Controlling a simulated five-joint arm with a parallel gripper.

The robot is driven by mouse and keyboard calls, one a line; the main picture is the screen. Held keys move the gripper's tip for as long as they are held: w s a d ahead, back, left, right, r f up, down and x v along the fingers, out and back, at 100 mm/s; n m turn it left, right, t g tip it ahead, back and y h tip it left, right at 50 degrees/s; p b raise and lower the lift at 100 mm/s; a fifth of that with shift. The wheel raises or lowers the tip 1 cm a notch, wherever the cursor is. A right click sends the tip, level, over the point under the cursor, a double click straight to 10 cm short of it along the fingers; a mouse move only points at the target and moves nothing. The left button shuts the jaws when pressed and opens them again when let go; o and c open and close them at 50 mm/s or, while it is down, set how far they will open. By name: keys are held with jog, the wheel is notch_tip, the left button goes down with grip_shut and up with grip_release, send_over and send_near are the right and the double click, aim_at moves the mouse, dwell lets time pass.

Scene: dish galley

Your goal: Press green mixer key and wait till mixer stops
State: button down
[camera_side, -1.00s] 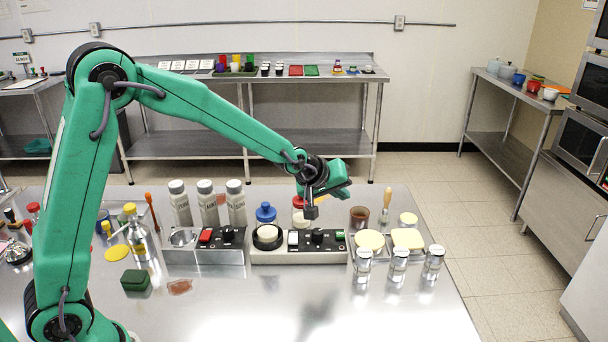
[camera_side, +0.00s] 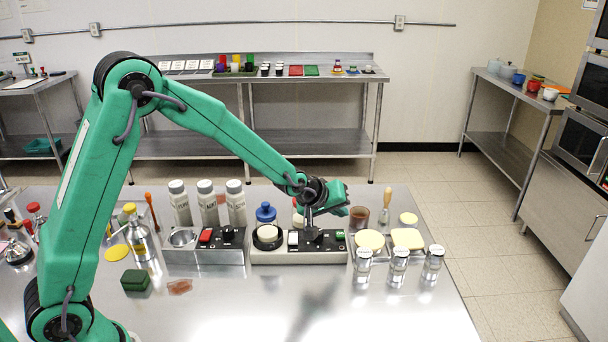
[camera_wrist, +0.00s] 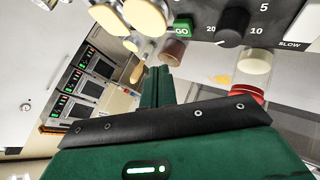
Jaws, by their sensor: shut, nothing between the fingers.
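The mixer panel (camera_side: 270,257) stands mid-table in the side view, with a pale round top (camera_side: 267,232) at its left end, a white key, a black dial and a green key (camera_side: 340,234) at its right end. In the wrist view the green key (camera_wrist: 183,28) reads GO, beside the black dial (camera_wrist: 232,24) and a white key (camera_wrist: 303,22) marked SLOW. My gripper (camera_side: 309,224) is shut and empty, pointing down just above or behind the dial, left of the green key. Its closed fingers (camera_wrist: 160,84) show in the wrist view. Contact with the panel cannot be told.
A second panel (camera_side: 205,256) with a red key stands left of the mixer. Grey bottles (camera_side: 206,203) and a blue-topped bottle (camera_side: 265,213) stand behind. Cream discs (camera_side: 370,240) and metal jars (camera_side: 398,266) are at the right.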

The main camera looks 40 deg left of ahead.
aim_at(337, 236)
jog(key=shift+f, duration=1.85)
jog(key=shift+f, duration=0.15)
dwell(0.7)
jog(key=shift+a+f, duration=0.1)
jog(key=shift+f, duration=0.15)
jog(key=shift+f, duration=0.5)
dwell(1.0)
jog(key=shift+r, duration=0.1)
dwell(0.4)
jog(key=shift+r, duration=0.8)
jog(key=shift+r, duration=2.5)
